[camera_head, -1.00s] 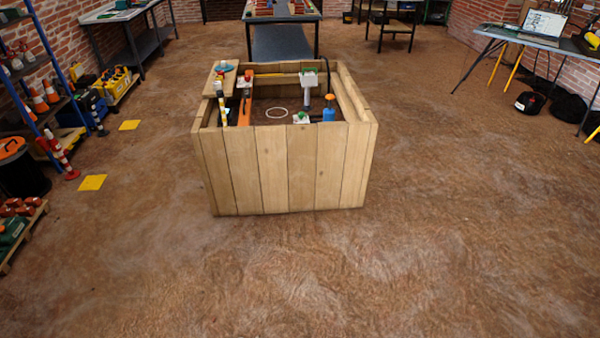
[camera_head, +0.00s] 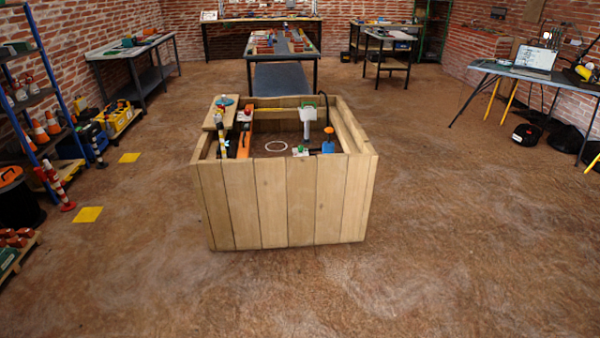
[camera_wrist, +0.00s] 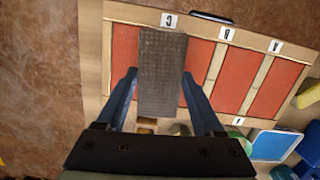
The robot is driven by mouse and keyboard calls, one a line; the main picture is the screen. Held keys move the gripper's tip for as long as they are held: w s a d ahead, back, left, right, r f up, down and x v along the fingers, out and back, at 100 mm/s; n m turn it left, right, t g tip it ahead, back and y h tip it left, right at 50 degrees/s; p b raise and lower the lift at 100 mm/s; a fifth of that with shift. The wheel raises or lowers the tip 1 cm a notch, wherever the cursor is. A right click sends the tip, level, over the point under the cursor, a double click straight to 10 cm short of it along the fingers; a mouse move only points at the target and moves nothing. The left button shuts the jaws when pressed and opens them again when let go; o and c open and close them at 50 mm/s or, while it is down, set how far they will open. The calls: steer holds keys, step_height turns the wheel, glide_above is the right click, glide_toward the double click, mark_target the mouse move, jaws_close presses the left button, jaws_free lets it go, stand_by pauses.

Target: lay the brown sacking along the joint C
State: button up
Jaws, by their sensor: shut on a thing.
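In the wrist view, my gripper (camera_wrist: 160,88) is shut on a flat, dark grey-brown strip, the sacking (camera_wrist: 161,72). The strip is held lengthwise between the two blue fingers. It shows over a pale-framed board with red panels (camera_wrist: 238,80), its far end just below the label C (camera_wrist: 169,20). The joint C itself is hidden behind the strip. I cannot tell whether the strip touches the board. Pale joints run below labels B (camera_wrist: 226,33) and A (camera_wrist: 275,46). My gripper is not in the head view.
A blue tray (camera_wrist: 273,145) and a green item (camera_wrist: 240,143) lie beside the board. In the head view, a wooden planked box (camera_head: 285,205) stands mid-floor, with a table (camera_head: 254,60) behind it. Side benches and shelves line the walls; brown floor is open around the box.

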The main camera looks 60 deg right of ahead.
steer(key=shift+f+b, duration=0.3)
steer(key=shift+f, duration=0.25)
steer(key=o, duration=1.2)
steer(key=r, duration=0.4)
steer(key=w+a+r+p, duration=0.1)
steer(key=r, duration=0.3)
steer(key=r+p, duration=0.1)
steer(key=r, duration=0.4)
steer(key=shift+w+a, duration=0.15)
steer(key=shift+a, duration=0.05)
